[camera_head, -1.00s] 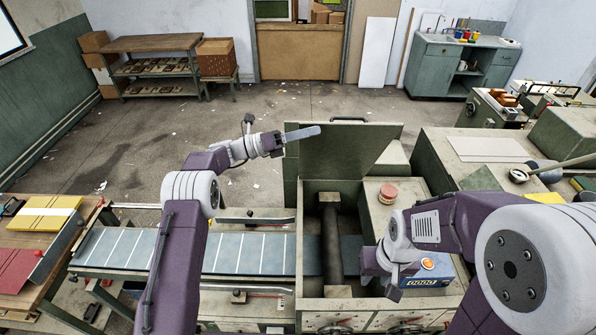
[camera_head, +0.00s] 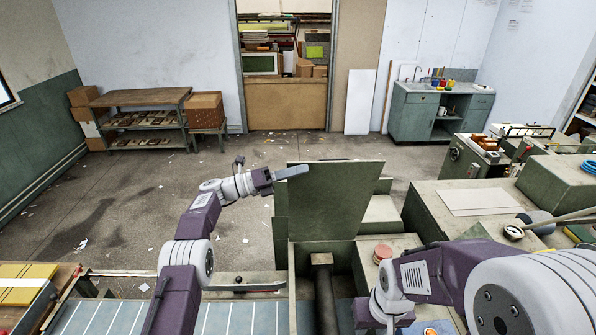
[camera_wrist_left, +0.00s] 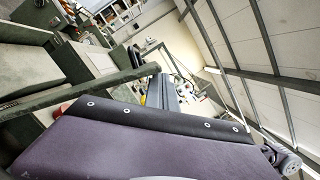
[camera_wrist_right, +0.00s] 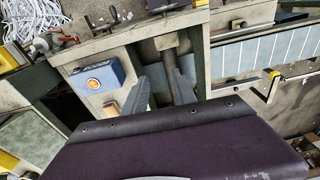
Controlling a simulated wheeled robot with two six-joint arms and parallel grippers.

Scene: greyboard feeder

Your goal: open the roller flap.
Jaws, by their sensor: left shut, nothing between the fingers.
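The roller flap (camera_head: 330,200), a flat green panel, stands raised at the back of the feeder, above an open bay. A dark roller (camera_head: 325,300) shows in the bay. My left gripper (camera_head: 292,172) is shut and empty, its fingers overlapping the flap's upper left corner; I cannot tell whether they touch. In the left wrist view its fingers (camera_wrist_left: 165,92) are beside a long green edge (camera_wrist_left: 80,93), which looks like the flap's. My right gripper is low at the front right; its fingers (camera_wrist_right: 160,90) are apart and empty in the right wrist view, near the bay and blue counter box (camera_wrist_right: 98,78).
A red round-topped item (camera_head: 383,253) sits on the feeder right of the bay. A striped belt bed (camera_head: 225,318) runs to the left. A green cabinet (camera_head: 470,208) stands at the right. The floor (camera_head: 130,205) behind my left arm is mostly open.

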